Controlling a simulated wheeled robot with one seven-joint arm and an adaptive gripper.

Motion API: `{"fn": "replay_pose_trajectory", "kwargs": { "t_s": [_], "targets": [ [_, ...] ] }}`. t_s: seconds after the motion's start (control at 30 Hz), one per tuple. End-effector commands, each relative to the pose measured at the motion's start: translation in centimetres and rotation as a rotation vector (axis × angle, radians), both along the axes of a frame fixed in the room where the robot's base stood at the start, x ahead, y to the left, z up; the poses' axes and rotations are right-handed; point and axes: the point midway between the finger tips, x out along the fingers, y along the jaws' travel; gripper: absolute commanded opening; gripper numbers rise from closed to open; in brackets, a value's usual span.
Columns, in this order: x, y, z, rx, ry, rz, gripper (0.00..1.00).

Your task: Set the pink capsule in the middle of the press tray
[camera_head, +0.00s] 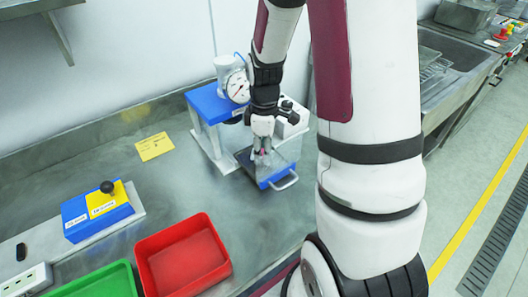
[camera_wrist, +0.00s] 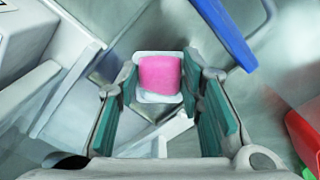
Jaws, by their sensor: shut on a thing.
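The pink capsule (camera_wrist: 160,73) sits between the fingertips of my gripper (camera_wrist: 165,92) in the wrist view, with a pale square edge around it. My gripper is shut on it. In the head view my gripper (camera_head: 263,152) points down over the press tray (camera_head: 277,179), which has a blue front and a metal handle.
The press (camera_head: 213,105), with a blue top and a dial gauge (camera_head: 238,87), stands close behind my gripper. A clear guard is beside the tray. A red bin (camera_head: 222,248), a green bin (camera_head: 128,268) and a blue-yellow block with a black knob (camera_head: 95,212) are at left.

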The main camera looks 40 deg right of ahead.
Motion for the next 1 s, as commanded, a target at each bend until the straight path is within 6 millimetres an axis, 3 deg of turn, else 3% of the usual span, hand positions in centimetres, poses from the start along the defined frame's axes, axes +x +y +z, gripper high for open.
{"fn": "replay_pose_trajectory", "kwargs": {
  "t_s": [0.1,0.5,0.53,0.6,1.0],
  "targets": [
    [0.00,0.01,-0.95,0.000,0.000,0.000,0.18],
    [0.00,0.01,-1.39,0.000,0.000,-0.001,0.18],
    [0.00,0.01,-1.32,0.000,0.000,-0.001,0.41],
    [0.00,0.01,-1.30,0.000,0.000,-0.001,0.55],
    [0.05,-0.02,-0.62,-0.001,-0.003,0.000,0.55]
  ]
}}
